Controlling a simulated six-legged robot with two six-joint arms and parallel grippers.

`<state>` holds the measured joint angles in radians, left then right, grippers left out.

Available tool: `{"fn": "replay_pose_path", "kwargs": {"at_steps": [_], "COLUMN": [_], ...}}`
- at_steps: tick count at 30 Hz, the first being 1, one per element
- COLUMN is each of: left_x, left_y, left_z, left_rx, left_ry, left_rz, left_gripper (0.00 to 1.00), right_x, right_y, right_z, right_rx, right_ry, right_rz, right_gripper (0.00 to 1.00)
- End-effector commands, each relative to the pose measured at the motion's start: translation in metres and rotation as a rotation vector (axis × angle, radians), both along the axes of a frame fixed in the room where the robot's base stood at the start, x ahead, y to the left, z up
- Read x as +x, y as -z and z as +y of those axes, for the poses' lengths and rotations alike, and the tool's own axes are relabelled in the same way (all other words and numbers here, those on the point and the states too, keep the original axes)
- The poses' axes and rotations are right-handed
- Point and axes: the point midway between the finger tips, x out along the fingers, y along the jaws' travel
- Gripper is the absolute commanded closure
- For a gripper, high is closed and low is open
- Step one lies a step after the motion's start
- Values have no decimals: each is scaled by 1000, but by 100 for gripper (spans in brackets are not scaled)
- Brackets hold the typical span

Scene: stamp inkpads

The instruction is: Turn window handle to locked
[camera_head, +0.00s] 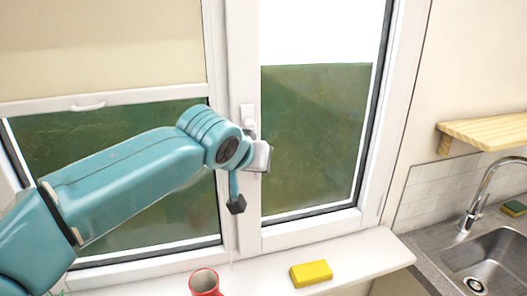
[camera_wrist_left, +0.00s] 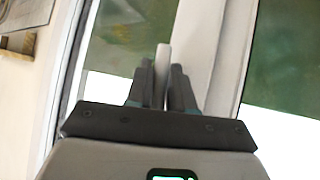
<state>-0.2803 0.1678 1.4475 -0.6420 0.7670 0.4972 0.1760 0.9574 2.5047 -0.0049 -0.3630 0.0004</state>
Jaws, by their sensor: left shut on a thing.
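The white window handle (camera_head: 248,118) is on the middle frame of the window in the head view. Its upper part and mount show; the rest is hidden behind my left wrist, so I cannot tell its full angle. In the left wrist view, the pale handle lever (camera_wrist_left: 162,62) sticks out between the dark fingers of my left gripper (camera_wrist_left: 162,88), which is shut on it. In the head view my left arm reaches in from the left and its wrist covers the fingers. My right gripper is in neither view.
On the white sill (camera_head: 376,253) below stand a red mug (camera_head: 204,282) and a yellow sponge (camera_head: 311,273). To the right are a wooden shelf (camera_head: 485,132), a faucet (camera_head: 485,190) and a sink (camera_head: 490,270). A beige blind (camera_head: 100,45) covers the upper left pane.

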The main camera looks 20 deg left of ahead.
Motion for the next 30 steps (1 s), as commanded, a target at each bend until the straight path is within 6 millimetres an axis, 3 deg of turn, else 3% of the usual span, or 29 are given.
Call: {"fn": "replay_pose_path", "kwargs": {"at_steps": [7,25,26,27,30], "left_x": [-4,-6,-6,-6,-6], "left_y": [-2,-1,-1,0,0], "left_z": [6,9,9,9,9], "left_rx": [72,99,99,99,99], "left_ry": [1,0,0,0,0], "left_rz": [52,72,72,72,72], "left_gripper": [100,100,68,59,59], "right_x": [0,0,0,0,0], "right_y": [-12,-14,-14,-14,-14], "right_z": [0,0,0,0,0], "right_rx": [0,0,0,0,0], "right_ry": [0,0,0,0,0], "right_rz": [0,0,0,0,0], "right_gripper": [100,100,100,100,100]}}
